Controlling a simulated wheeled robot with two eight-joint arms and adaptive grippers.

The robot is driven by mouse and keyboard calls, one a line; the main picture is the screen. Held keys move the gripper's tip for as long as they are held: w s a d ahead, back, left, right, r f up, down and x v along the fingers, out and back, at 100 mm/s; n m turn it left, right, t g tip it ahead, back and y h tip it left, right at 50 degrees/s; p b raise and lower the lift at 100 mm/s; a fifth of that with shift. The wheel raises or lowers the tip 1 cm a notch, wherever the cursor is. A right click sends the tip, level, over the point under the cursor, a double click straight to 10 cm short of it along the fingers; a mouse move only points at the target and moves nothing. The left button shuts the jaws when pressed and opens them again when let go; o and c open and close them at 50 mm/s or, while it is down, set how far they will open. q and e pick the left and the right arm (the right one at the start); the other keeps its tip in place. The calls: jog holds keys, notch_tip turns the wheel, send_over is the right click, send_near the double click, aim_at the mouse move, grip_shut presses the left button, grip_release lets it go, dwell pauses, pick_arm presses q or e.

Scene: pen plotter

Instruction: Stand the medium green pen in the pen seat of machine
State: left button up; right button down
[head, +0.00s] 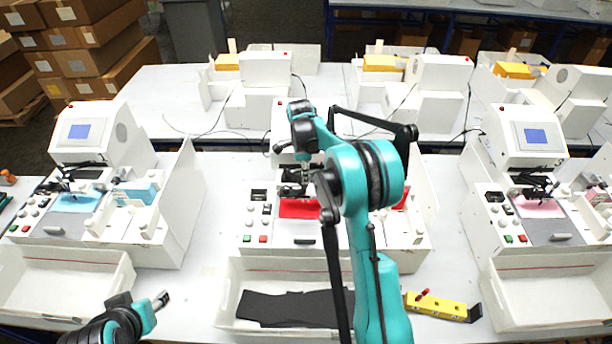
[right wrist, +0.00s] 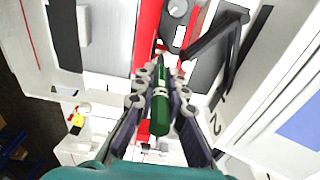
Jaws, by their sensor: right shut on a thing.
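The green pen (right wrist: 161,112) is between the fingers of my right gripper (right wrist: 160,95) in the right wrist view, its dark narrow tip pointing away from the wrist. In the head view my right gripper (head: 304,182) is over the middle machine (head: 262,215), near its red sheet (head: 298,208). My arm hides much of this machine, and I cannot make out the pen seat clearly. The red sheet also shows beyond the pen in the right wrist view (right wrist: 147,40). My left gripper (head: 158,302) is low at the left, away from the machine; its jaw opening is unclear.
A yellow pen block (head: 445,308) with a red pen (head: 422,293) lies right of the front tray (head: 229,310), which holds dark sheets. Similar machines stand at left (head: 100,140) and right (head: 525,140). White table between the left and middle machines is clear.

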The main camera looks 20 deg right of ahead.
aim_at(306, 191)
jog(key=shift+f+b, duration=2.45)
jog(key=shift+f, duration=0.75)
jog(key=c, duration=1.5)
grip_release()
jog(key=shift+r, duration=0.1)
jog(key=shift+r, duration=0.15)
jog(key=shift+a+r, duration=0.15)
jog(key=shift+r, duration=1.8)
jog(key=shift+a+r, duration=0.15)
jog(key=shift+r, duration=1.75)
